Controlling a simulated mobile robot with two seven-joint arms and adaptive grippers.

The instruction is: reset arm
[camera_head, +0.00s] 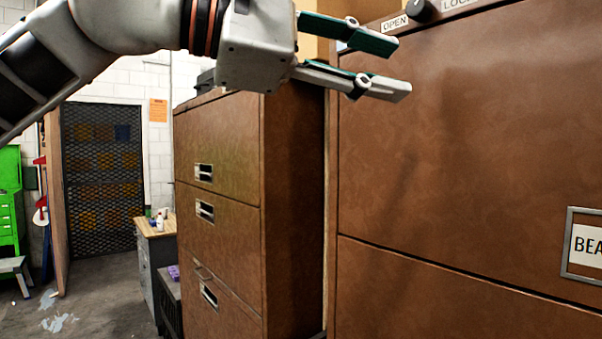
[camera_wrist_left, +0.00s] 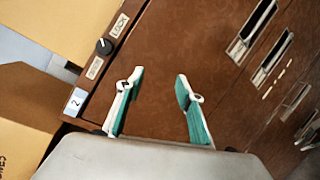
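My left gripper (camera_head: 388,66) is raised at the top of the head view, in front of the upper part of a large brown cabinet (camera_head: 450,150). Its two green-padded fingers are apart with nothing between them. In the left wrist view the open fingers (camera_wrist_left: 158,85) point toward the brown cabinet face. A black knob (camera_head: 420,10) with OPEN and LOCK labels sits on the cabinet's top edge, just right of the fingertips. The knob also shows in the left wrist view (camera_wrist_left: 103,46), left of the fingers. My right gripper is in neither view.
A second brown cabinet (camera_head: 217,220) with several drawers stands left of the large one. A label holder (camera_head: 585,247) is on the large cabinet's face at right. Cardboard boxes (camera_wrist_left: 30,98) show at left in the wrist view. Open floor (camera_head: 95,300) lies at lower left.

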